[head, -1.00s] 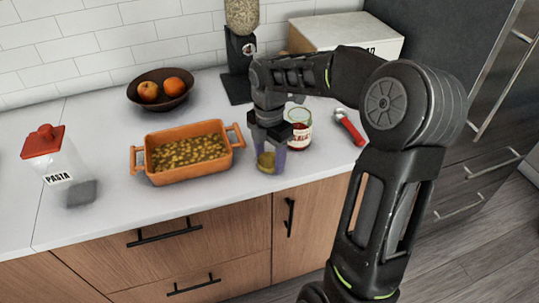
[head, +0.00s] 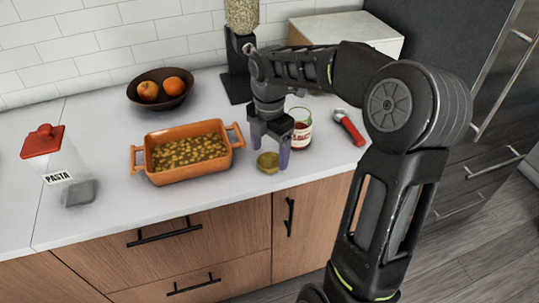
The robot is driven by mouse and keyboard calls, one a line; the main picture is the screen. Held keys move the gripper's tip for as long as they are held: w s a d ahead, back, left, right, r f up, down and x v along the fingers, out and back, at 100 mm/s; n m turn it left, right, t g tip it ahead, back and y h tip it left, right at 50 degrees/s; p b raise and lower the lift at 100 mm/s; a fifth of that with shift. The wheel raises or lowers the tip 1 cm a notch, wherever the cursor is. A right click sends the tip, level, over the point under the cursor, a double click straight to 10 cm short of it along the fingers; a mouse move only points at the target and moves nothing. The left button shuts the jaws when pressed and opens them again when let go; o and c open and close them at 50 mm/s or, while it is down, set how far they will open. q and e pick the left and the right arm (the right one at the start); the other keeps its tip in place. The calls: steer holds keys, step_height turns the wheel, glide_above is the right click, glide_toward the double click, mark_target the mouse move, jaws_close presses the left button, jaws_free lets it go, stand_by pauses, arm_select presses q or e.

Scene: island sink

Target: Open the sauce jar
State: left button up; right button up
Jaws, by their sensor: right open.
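The sauce jar (head: 302,132) stands upright on the white counter, with red sauce and a label reading "SAUCE". Its top appears to have no lid on it, though my gripper is close beside it. A round gold lid (head: 267,162) lies flat on the counter in front and to the left of the jar. My right gripper (head: 269,158) is open, pointing down just above the lid, with one finger on each side. My left gripper is not in view.
An orange baking dish (head: 160,175) of food stands left of the lid. A red-handled tool (head: 350,127) lies right of the jar. A fruit bowl (head: 160,104), a grain dispenser (head: 241,60) and a white-topped box (head: 345,30) stand behind. A pasta jar (head: 60,165) is far left.

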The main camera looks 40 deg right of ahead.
mark_target(269, 160)
step_height(269, 160, up, 10)
steer(key=shift+p, duration=0.35)
stand_by(0.8)
